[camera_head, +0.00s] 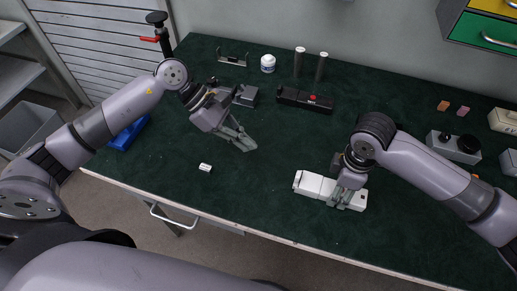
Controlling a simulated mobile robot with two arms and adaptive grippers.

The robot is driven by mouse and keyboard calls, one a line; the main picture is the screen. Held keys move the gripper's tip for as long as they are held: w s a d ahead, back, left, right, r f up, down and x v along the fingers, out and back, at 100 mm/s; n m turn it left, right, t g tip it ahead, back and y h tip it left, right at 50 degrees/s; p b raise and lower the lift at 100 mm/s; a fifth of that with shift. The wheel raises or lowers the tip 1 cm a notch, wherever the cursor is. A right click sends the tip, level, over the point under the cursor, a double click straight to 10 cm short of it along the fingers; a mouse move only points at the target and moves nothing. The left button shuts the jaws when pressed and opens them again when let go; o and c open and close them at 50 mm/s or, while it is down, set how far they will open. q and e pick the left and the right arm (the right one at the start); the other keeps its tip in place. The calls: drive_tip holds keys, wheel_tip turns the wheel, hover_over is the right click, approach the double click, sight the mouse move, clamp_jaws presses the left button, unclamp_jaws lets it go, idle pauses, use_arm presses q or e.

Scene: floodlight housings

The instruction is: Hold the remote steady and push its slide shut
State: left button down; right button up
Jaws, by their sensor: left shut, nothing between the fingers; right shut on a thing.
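The remote appears to be the long white block (312,184) near the front edge of the table in the head view. It lies flat, slightly angled, with a seam across its left half. Which part is its slide, and how far it stands open, I cannot tell. My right gripper (341,198) is shut on the white remote, its fingers across the middle-right part and hiding some of it. My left gripper (248,144) is shut and empty over the table, up and to the left of the remote and apart from it.
A small white piece (205,168) lies near the front edge. A black bar with a red button (304,100), two upright cylinders (298,62), a white jar (268,63) and a grey box (246,96) stand behind. A grey device (453,147) is at right. The green table between the grippers is clear.

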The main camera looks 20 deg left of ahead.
idle(0.3)
drive_tip(key=o, duration=1.3)
